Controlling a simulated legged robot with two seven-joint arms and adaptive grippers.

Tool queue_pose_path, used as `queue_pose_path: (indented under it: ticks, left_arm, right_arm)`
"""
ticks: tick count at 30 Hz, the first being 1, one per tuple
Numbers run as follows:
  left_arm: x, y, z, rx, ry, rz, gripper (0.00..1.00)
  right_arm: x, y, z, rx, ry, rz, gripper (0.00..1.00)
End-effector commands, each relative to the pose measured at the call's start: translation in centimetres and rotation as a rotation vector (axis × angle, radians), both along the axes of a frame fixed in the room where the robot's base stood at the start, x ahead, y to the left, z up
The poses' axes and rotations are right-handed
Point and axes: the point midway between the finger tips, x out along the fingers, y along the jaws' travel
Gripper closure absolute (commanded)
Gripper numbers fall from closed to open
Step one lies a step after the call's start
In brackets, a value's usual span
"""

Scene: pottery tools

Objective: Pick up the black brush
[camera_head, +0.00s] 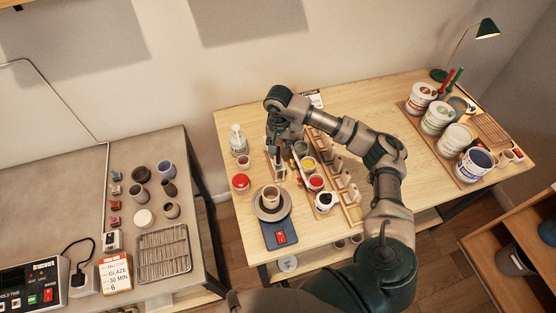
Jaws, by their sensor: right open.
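My right arm reaches in from the bottom right, and its gripper (277,148) points down over the left part of the wooden table (380,88). It is open, and its fingers are small and dark in this view. Thin upright tools and a pale holder (278,171) show directly below and around the fingers. I cannot pick out the black brush for certain among them, as the gripper and wrist cover part of this spot. I cannot tell whether the fingers touch any tool. My left gripper is not in view.
Large buckets (438,117) stand at the right. The table's middle is fairly clear.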

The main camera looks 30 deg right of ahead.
Motion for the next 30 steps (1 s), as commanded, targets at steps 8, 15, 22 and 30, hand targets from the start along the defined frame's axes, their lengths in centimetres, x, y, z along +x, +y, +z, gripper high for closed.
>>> queue_pose_path:
  ticks: [8, 15, 22, 30]
  left_arm:
    - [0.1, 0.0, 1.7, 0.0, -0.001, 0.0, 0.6]
    - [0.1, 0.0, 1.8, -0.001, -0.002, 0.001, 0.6]
    - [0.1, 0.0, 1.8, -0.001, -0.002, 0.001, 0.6]
    - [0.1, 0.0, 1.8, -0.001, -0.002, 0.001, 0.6]
  right_arm:
    - [-0.4, 0.4, -3.9, 0.002, 0.004, 0.0, 0.54]
    - [-0.3, 0.4, -5.1, 0.001, 0.001, 0.001, 0.54]
    - [-0.3, 0.4, -5.1, 0.001, 0.001, 0.001, 0.87]
    - [-0.3, 0.4, -5.0, 0.001, 0.001, 0.0, 1.0]
